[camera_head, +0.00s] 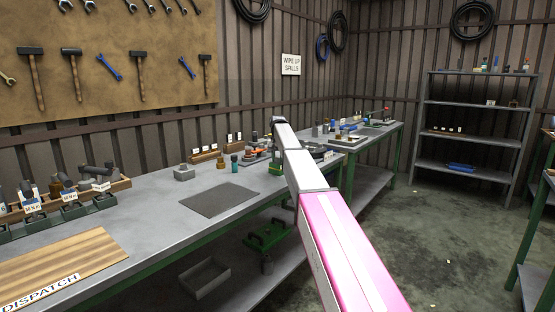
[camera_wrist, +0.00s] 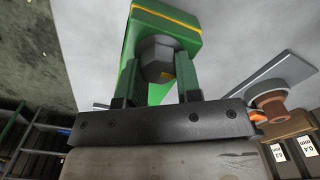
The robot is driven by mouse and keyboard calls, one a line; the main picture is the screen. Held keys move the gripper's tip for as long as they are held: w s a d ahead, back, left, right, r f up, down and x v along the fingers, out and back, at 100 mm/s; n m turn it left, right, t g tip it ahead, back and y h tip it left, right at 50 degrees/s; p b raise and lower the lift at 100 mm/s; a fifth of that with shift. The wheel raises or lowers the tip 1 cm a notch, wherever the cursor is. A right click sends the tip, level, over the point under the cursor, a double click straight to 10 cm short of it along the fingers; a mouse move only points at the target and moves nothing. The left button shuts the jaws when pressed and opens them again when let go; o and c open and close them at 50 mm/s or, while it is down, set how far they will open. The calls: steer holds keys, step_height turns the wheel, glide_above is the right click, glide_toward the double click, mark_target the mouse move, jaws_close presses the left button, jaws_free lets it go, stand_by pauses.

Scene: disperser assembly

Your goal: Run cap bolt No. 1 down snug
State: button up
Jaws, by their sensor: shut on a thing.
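In the wrist view my gripper (camera_wrist: 158,82) has a finger on each side of a grey hexagonal head (camera_wrist: 157,58) and is shut on it. The head looks like a bolt head, but I cannot read any number on it. Directly behind it is a green body (camera_wrist: 165,24) with a yellow stripe. The fingers hide the head's sides, and I cannot see a thread or how the head sits on the green body. In the head view my arm covers the gripper and the head. A small green part (camera_head: 276,168) shows on the bench just left of the arm.
The grey workbench (camera_head: 150,198) carries a dark mat (camera_head: 219,199), a striped dispatch board (camera_head: 62,262) and a rack of tools at left. In the wrist view a grey plate (camera_wrist: 281,76) with a brown round part (camera_wrist: 270,103) lies right of the gripper, near labelled blocks.

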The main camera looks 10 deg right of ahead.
steer(key=shift+m, duration=1.1)
steer(key=o, duration=0.9)
steer(key=shift+r, duration=0.1)
step_height(320, 180, up, 11)
steer(key=shift+f, duration=0.15)
